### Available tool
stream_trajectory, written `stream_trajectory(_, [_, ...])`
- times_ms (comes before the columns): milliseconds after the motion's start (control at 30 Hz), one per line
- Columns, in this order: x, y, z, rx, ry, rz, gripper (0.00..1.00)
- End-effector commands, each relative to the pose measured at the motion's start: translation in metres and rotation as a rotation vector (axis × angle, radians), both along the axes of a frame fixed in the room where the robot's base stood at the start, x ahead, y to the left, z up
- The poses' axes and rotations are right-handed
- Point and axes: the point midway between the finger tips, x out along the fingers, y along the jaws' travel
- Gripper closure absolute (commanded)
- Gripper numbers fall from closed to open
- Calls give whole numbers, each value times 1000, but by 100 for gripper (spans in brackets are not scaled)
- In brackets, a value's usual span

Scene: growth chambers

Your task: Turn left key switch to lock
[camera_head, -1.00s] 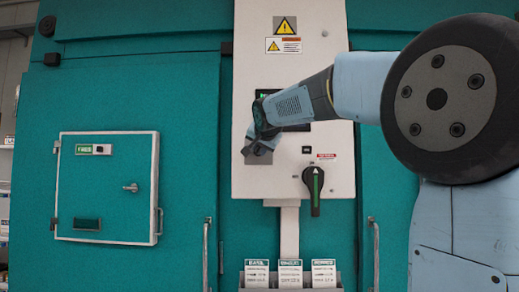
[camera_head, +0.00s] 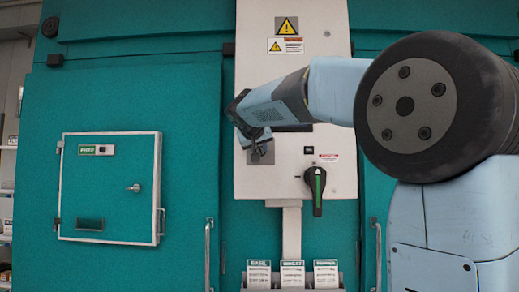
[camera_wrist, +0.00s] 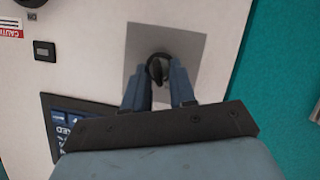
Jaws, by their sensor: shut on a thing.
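The key switch is a dark round key on a square grey plate (camera_wrist: 190,45) on the white control panel, seen upside down in the wrist view. The key (camera_wrist: 158,68) sits between my fingertips. My gripper (camera_wrist: 160,85) is shut on it, with one blue finger on each side. In the head view, the grey plate (camera_head: 262,156) shows just below my gripper (camera_head: 255,146), at the left side of the panel (camera_head: 270,185). My arm hides the upper part of the plate and much of the display. The key's lettering, if any, cannot be read.
A black rotary handle with a green stripe (camera_head: 317,190) is on the panel's lower right. A small display panel (camera_wrist: 75,130) is close beside my fingers. A small hatch door (camera_head: 110,190) is at left. A rack of labelled cards (camera_head: 292,274) stands below.

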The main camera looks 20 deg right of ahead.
Motion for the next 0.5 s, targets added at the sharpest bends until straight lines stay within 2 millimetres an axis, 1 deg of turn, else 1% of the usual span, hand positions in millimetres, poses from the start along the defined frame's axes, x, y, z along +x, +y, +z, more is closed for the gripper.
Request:
stream_trajectory(200, [1, 3, -2, -117, 41, 3, 100])
stream_trajectory(500, [1, 4, -3, -194, 67, 3, 100])
